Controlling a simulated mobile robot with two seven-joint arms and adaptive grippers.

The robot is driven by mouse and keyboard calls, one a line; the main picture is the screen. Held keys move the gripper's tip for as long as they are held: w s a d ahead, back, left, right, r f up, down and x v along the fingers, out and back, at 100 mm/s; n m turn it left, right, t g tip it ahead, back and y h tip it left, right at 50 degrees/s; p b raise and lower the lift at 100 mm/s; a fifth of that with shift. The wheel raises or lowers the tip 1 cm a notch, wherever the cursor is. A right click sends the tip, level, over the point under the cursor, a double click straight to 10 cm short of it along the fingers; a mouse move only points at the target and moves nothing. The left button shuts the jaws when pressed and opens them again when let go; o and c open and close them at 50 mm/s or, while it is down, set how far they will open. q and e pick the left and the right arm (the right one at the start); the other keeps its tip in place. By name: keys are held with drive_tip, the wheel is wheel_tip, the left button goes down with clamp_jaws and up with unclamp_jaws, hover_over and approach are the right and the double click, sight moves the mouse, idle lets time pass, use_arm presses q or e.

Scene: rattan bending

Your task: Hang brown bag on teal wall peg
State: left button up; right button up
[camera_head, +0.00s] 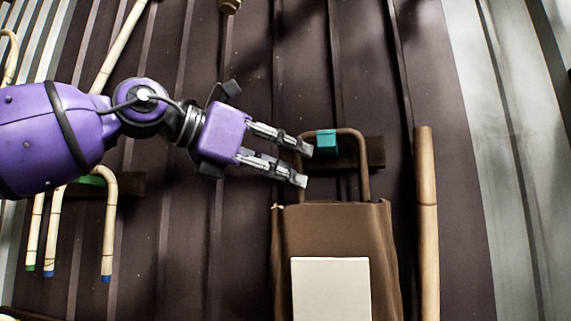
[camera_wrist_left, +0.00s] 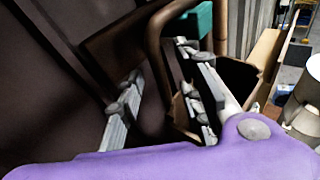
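The brown bag (camera_head: 335,225) hangs upright in the head view with a white panel (camera_head: 330,288) on its front. Its brown handle (camera_head: 364,170) loops up over the teal peg (camera_head: 327,142), which sits inside the top of the loop. My left gripper (camera_head: 303,166) reaches in from the left at the handle's left side. Its two fingers are spread apart, with tips overlapping that side in the picture. In the left wrist view, the handle (camera_wrist_left: 156,45) shows between the open fingers and the teal peg (camera_wrist_left: 202,20) behind. Contact cannot be told. My right gripper is out of view.
A brown backing strip (camera_head: 375,152) lies behind the peg on the dark ribbed wall (camera_head: 240,270). A tan pole (camera_head: 426,220) stands close right of the bag. Bent canes (camera_head: 109,225) hang at the left, below my arm. The wall between canes and bag is clear.

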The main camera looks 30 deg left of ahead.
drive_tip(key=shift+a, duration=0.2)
use_arm(q)
drive_tip(key=v, duration=1.2)
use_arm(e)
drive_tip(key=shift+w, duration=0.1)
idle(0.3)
use_arm(q)
drive_tip(key=s+d+b, duration=0.2)
drive_tip(key=s, duration=0.6)
drive_tip(key=shift+s+d, duration=0.15)
drive_tip(key=shift+s, duration=0.25)
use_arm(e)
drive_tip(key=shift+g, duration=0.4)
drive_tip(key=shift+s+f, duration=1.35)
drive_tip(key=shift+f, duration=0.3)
